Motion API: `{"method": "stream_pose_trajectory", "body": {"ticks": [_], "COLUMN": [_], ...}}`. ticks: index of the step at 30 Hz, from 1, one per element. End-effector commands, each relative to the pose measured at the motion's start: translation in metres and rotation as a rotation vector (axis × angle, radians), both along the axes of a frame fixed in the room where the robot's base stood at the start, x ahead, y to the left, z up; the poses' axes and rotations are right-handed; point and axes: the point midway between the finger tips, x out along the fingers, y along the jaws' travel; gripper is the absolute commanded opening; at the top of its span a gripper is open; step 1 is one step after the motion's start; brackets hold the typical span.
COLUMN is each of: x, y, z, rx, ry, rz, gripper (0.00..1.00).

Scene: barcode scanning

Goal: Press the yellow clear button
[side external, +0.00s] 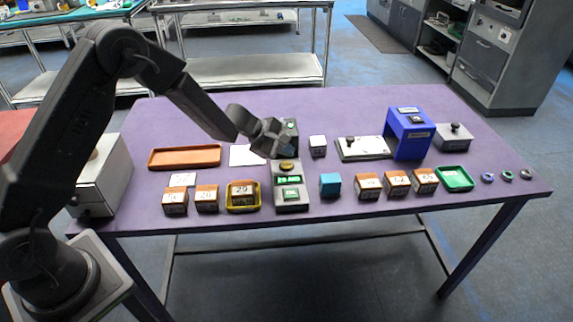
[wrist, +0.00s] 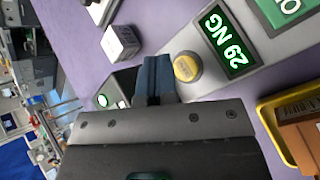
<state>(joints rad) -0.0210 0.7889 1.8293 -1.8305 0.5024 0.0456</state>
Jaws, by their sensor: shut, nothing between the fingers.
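The yellow clear button (side external: 287,167) is a round cap on the grey console (side external: 291,206). It also shows in the wrist view (wrist: 187,67), beside a green display (wrist: 225,43) that reads "29 NG". My gripper (side external: 277,153) is shut and empty, just behind and above the button in the side view. In the wrist view my dark blue fingers (wrist: 157,66) are together, with their tips close to the button's edge. I cannot tell whether they touch it. My gripper hides part of the console's rear.
A box marked 29 (side external: 241,191) sits in a yellow tray (side external: 243,208) left of the console. A blue cube (side external: 330,184) and several brown boxes stand to the right. A blue arch (side external: 409,134), an orange tray (side external: 185,157) and a green tray (side external: 455,179) are farther out.

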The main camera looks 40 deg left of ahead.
Motion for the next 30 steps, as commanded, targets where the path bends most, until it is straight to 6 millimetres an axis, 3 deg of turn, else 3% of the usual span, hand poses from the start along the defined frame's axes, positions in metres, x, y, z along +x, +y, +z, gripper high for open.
{"method": "stream_pose_trajectory", "body": {"ticks": [7,30], "x": [0.000,0.000], "y": [0.000,0.000], "z": [-0.015,-0.016], "rx": [-0.001,-0.001], "ry": [0.000,-0.001], "rz": [-0.001,0.000], "gripper": [0.00,0.00]}}
